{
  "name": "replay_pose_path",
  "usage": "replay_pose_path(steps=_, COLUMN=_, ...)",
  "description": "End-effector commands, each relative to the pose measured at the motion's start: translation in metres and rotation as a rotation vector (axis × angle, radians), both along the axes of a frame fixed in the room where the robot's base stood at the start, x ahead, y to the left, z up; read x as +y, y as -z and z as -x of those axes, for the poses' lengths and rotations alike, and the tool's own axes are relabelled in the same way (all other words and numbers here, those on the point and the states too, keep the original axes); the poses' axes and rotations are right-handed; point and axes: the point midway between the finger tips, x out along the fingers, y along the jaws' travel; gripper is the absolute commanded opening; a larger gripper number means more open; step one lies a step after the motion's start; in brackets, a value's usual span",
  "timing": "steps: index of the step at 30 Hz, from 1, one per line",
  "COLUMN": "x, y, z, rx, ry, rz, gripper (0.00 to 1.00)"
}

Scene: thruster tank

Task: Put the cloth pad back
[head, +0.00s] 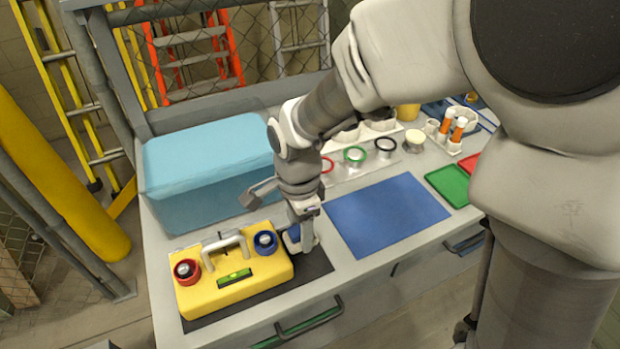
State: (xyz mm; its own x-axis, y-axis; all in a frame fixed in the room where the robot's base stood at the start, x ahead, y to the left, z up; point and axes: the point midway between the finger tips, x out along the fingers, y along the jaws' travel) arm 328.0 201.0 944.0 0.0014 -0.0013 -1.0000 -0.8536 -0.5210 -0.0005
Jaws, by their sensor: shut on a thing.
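My gripper (301,246) points down at the right end of the yellow case, over the black mat (315,264). It is shut on a small blue piece (292,233) that looks like the cloth pad. Most of that piece is hidden by the fingers and wrist, so its shape and whether it touches the mat or case cannot be told. The yellow case (215,272) lies on the black mat, left of my gripper. It carries a red knob (187,271), a blue knob (265,242), a grey handle (224,244) and a green level (234,277).
A light blue box (200,170) stands close behind the yellow case. A flat blue mat (388,212) lies bare to the right. Behind it are ringed cups (355,155) and a holder with orange-topped tubes (452,133). A green tray (447,185) lies further right.

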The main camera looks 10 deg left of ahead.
Motion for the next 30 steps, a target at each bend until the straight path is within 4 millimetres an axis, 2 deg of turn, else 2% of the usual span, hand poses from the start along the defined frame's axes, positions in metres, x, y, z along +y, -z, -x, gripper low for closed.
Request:
replay_pose_path(steps=9, x=0.0, y=0.039, z=0.0, rx=0.002, ry=-0.002, rz=0.002, gripper=0.15)
replay_pose_path(steps=20, x=0.0, y=0.044, z=0.0, rx=-0.001, ry=-0.001, rz=0.001, gripper=0.15)
replay_pose_path(steps=21, x=0.0, y=0.043, z=0.0, rx=0.0, ry=-0.001, rz=0.0, gripper=0.59)
replay_pose_path(steps=25, x=0.0, y=0.042, z=0.0, rx=0.0, ry=-0.001, rz=0.0, gripper=0.82)
replay_pose_path(steps=26, x=0.0, y=0.042, z=0.0, rx=0.0, ry=-0.001, rz=0.0, gripper=0.85)
replay_pose_path(steps=30, x=0.0, y=0.042, z=0.0, rx=0.0, ry=-0.001, rz=0.0, gripper=0.85)
